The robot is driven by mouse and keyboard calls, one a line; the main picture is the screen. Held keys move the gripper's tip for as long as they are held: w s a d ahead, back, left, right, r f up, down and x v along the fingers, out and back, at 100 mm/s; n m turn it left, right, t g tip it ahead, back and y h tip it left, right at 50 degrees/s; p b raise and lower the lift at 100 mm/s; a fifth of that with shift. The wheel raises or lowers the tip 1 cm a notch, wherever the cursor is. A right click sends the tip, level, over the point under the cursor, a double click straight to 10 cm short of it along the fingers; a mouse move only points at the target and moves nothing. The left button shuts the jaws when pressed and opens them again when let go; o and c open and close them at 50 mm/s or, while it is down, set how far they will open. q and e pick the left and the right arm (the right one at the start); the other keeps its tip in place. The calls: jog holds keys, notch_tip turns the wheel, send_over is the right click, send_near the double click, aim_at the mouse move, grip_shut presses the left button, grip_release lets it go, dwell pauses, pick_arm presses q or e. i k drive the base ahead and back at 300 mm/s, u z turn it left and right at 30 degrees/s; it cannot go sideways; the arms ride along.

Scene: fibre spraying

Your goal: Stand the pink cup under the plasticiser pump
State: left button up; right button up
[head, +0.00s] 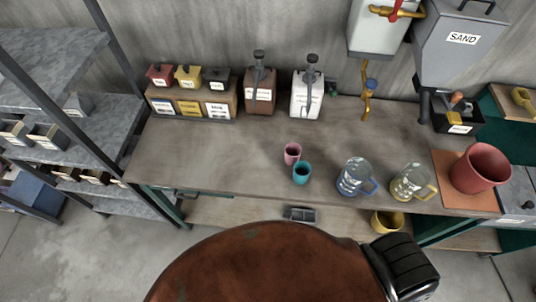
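The small pink cup (292,153) stands upright on the grey-brown workbench (220,150), just behind and touching or nearly touching a teal cup (302,173). Two pump dispensers stand at the back of the bench: a brown one (260,92) and a white one (306,97), each with a dark pump head on top. Their labels are too small to read, so I cannot tell which holds plasticiser. The pink cup is in front of both, apart from them, nearest in line with the white one. Neither of my grippers is in view.
Clear jugs with blue (355,178) and yellow (412,183) handles stand right of the cups. A red bucket (480,168) sits on an orange mat (445,167). The sand hopper (460,45) hangs at the right. Labelled boxes (190,102) stand back left. The bench's left middle is clear.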

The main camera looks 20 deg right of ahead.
aim_at(256, 133)
jog(key=u, duration=1.55)
jog(key=i, duration=1.15)
jog(key=z, duration=3.15)
